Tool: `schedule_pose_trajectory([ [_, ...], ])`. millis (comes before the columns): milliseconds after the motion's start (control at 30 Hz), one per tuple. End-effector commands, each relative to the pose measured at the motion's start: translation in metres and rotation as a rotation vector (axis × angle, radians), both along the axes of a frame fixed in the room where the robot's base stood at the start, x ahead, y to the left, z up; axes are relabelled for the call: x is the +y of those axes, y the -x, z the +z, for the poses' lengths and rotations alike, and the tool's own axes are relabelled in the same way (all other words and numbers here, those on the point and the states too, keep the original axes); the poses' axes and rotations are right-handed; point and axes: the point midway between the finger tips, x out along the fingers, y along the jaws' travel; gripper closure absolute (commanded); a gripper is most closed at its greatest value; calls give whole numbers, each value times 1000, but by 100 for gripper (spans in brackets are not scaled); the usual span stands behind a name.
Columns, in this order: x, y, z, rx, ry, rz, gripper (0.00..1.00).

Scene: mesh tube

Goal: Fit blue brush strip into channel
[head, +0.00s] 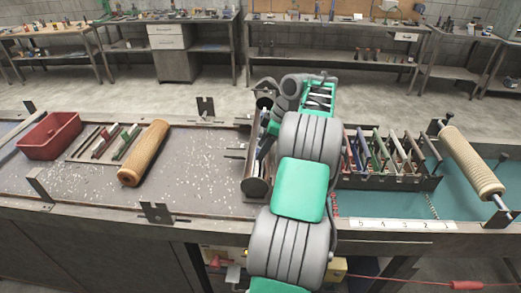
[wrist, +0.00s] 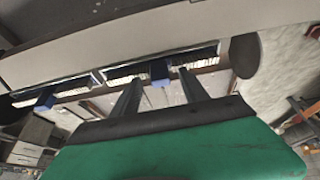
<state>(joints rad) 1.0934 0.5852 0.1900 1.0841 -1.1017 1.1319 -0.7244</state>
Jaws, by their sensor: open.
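In the wrist view my gripper (wrist: 159,78) is open, its two dark fingers apart. A small blue block (wrist: 161,70) shows between the fingertips; I cannot tell whether they touch it. It sits at a long pale bar (wrist: 130,40) with light bristle-like strips along its lower edge. Another blue piece (wrist: 43,101) sits farther left on the same bar. Which of these is the blue brush strip is unclear. In the head view a rack (head: 395,182) holds several coloured strips, a blue one (head: 361,150) among them. My arm hides the gripper's fingertips there. I cannot make out the channel for certain.
A dark curved holder (head: 256,188) stands just left of my arm. A wooden roller (head: 143,153), a tray of coloured strips (head: 84,153) and a red bin (head: 50,136) lie left. Another roller (head: 472,160) is at right. The grey bench top (head: 200,175) is mostly clear.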

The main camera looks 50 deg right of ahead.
Motion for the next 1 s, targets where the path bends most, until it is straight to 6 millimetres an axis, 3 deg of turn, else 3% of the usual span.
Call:
schedule_pose_trajectory([
  [33,-5,4,17,-1,2,-2,48],
  [200,-11,13,47,-1,1,-2,48],
  [767,-13,16,51,0,1,-1,48],
  [867,1,5,59,2,0,-11,48],
  [967,44,-24,80,12,-6,-58,48],
  [1000,72,-37,91,17,-9,-88,48],
])
